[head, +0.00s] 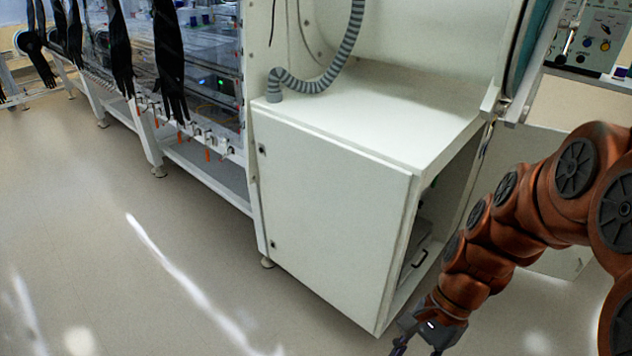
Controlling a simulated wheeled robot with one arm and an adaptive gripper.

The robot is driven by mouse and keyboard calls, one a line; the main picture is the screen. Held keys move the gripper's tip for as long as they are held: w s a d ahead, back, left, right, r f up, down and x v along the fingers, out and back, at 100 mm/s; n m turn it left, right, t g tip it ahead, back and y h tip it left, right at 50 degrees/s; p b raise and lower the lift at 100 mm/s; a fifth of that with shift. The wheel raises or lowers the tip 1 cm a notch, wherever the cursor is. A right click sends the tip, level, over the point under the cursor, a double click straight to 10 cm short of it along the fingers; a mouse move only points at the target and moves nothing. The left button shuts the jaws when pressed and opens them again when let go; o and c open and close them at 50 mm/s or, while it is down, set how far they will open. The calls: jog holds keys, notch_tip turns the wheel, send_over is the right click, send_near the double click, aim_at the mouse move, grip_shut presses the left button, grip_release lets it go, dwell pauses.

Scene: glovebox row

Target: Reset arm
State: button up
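My orange arm comes in from the right edge of the head view and reaches down to the left. My gripper (418,346) is at the bottom edge, low in front of the open side of a white cabinet (335,225). Its dark fingers are partly cut off by the frame edge. The finger parts in view stand apart, and I see nothing between them. The fingertips and the space below them are out of view.
The cabinet's right side is open, with a door (545,165) swung out behind my arm. A grey ribbed hose (310,85) rises from its top. Gloveboxes with hanging black gloves (168,60) line the left. The floor (130,260) at left is clear.

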jog(key=s+d+r+n+t+h, duration=0.1)
jog(key=s+d+r+n+h, duration=0.3)
jog(key=n, duration=0.8)
notch_tip(320, 180, up, 26)
jog(key=s+t+p, duration=0.1)
jog(key=p, duration=2.3)
jog(key=shift+s+a+r+h, duration=0.25)
jog(key=shift+s+a+h, duration=0.15)
jog(key=shift+a, duration=0.05)
